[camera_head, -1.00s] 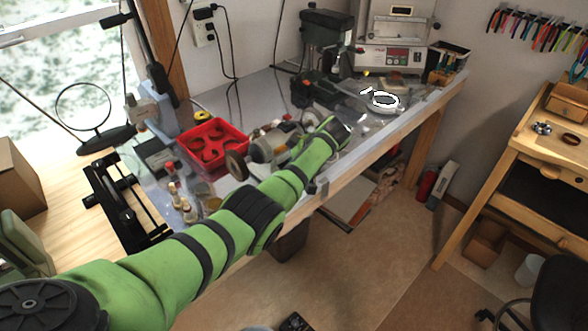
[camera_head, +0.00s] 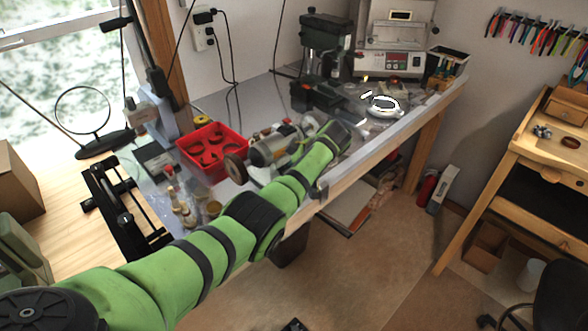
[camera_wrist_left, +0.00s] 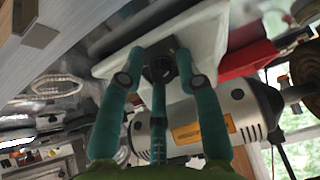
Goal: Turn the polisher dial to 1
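The polisher (camera_head: 268,150) is a grey motor with a wheel at its left end, on the bench beyond my left arm. In the left wrist view its motor body (camera_wrist_left: 205,125) with a yellow label lies partly behind my fingers. The dark dial (camera_wrist_left: 160,69) sits on its pale base. My left gripper (camera_wrist_left: 160,58) has its teal fingers spread around the dial, with the tips beside it; contact is unclear. The dial's number marks cannot be read. In the head view my green forearm hides the dial and most of the gripper. My right gripper is not seen.
A red tray (camera_head: 213,150) and small bottles (camera_head: 182,205) stand left of the polisher. A drill press (camera_head: 325,45), a control box (camera_head: 390,50) and a white ring-shaped item (camera_head: 383,106) are farther back. The bench's front edge (camera_head: 390,125) runs under my arm.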

